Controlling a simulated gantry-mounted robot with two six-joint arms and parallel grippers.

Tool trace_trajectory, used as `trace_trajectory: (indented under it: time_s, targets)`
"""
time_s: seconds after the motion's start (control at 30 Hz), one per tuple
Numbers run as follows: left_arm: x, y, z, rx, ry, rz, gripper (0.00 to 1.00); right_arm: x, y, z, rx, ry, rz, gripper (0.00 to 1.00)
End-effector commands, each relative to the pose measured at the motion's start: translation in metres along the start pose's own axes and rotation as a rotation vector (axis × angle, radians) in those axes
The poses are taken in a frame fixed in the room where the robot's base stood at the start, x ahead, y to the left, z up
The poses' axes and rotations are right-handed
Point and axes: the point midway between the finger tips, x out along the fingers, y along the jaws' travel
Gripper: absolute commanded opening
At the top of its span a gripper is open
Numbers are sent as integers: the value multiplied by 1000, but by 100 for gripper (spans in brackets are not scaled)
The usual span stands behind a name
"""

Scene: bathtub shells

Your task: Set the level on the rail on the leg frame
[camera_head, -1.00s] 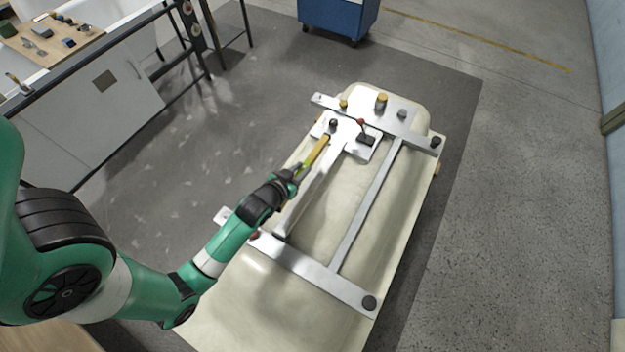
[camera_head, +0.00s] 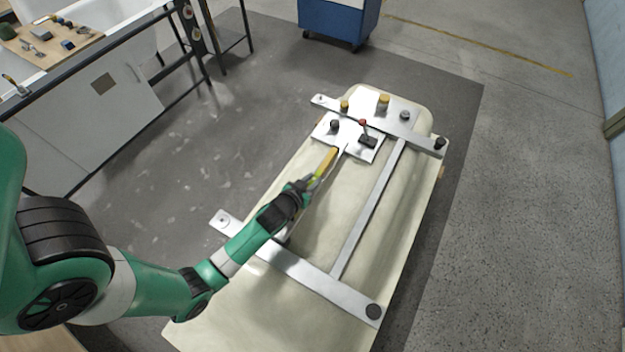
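The yellow level (camera_head: 327,161) is in my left gripper (camera_head: 309,184), which is shut on it. The level points toward the far end of the tub and appears over or along the left rail of the leg frame; I cannot tell whether it touches the rail. The metal leg frame (camera_head: 304,269) lies on the upturned cream tub shell (camera_head: 230,318). Its right rail (camera_head: 368,208) is bare. My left forearm and gripper hide much of the left rail. My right gripper is not in view.
A metal plate (camera_head: 324,134) at the frame's far end carries dark knobs and a red-tipped lever (camera_head: 363,123). Yellow and grey knobs stand on the far crossbar (camera_head: 421,140). A blue cabinet (camera_head: 339,20) stands beyond. The floor right of the tub is clear.

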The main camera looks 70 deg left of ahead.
Motion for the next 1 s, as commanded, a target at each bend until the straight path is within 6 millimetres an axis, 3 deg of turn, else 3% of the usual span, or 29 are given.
trace_trajectory:
  time_s: [0.03,0.13,0.53,1.0]
  targets:
    - [0,0,0,0,0,0,38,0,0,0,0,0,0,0]
    - [0,0,0,0,0,0,56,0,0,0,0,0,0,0]
    - [-8,0,-2,1,-1,1,57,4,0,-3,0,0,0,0]
    - [-108,1,-2,2,-1,3,57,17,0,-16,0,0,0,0]
